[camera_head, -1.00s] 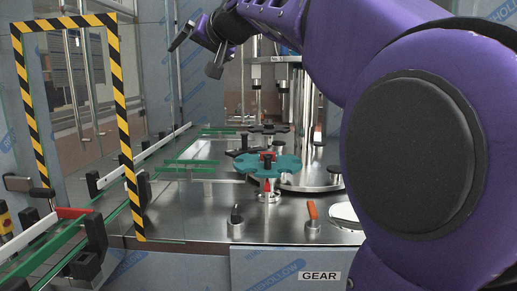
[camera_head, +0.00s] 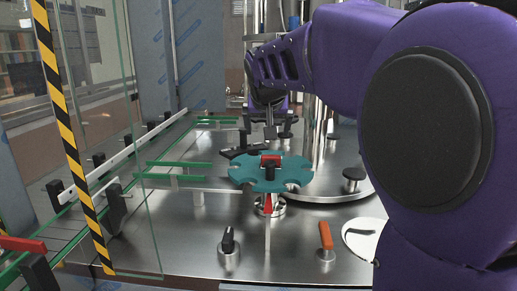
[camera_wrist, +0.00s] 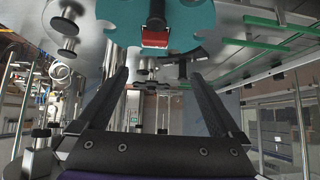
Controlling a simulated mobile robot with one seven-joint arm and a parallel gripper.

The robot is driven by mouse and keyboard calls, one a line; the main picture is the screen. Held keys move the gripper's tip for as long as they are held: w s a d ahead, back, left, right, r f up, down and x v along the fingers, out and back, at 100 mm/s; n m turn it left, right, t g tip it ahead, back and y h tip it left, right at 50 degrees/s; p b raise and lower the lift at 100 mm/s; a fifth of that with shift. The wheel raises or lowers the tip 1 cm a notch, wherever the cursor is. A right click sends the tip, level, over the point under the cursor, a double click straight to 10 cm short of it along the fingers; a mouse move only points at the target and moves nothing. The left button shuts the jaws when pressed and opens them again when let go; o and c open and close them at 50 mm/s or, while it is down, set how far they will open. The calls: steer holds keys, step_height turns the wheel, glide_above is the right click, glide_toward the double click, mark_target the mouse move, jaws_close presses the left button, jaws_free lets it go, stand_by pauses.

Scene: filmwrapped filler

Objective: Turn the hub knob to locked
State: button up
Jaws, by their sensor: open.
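The hub knob (camera_head: 270,165), black with a red part, sits at the centre of a teal notched star wheel (camera_head: 245,175) on the steel deck. In the wrist view the knob (camera_wrist: 155,38) shows at the top middle, on the teal wheel (camera_wrist: 195,18). My gripper (camera_head: 270,128) points down above and apparently behind the knob in the head view. In the wrist view its two dark fingers (camera_wrist: 160,78) are spread, with nothing between them. The knob's lock marking is too small to read.
A black-handled knob (camera_head: 228,240) and an orange lever (camera_head: 326,236) stand at the deck's front. Green guide rails (camera_head: 175,170) run at left. A glass panel with a yellow-black striped edge (camera_head: 70,140) stands at far left. A round steel plate (camera_head: 325,190) lies right of the wheel.

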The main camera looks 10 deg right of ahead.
mark_target(271, 156)
steer(key=x, duration=0.6)
steer(key=d+x, duration=0.1)
steer(key=x, duration=0.5)
steer(key=p+x, duration=0.1)
steer(key=x, duration=0.5)
steer(key=shift+d+f, duration=0.2)
steer(key=shift+s, duration=0.1)
steer(key=c, duration=1.2)
steer(key=shift+h, duration=0.3)
steer(key=shift+c, duration=0.2)
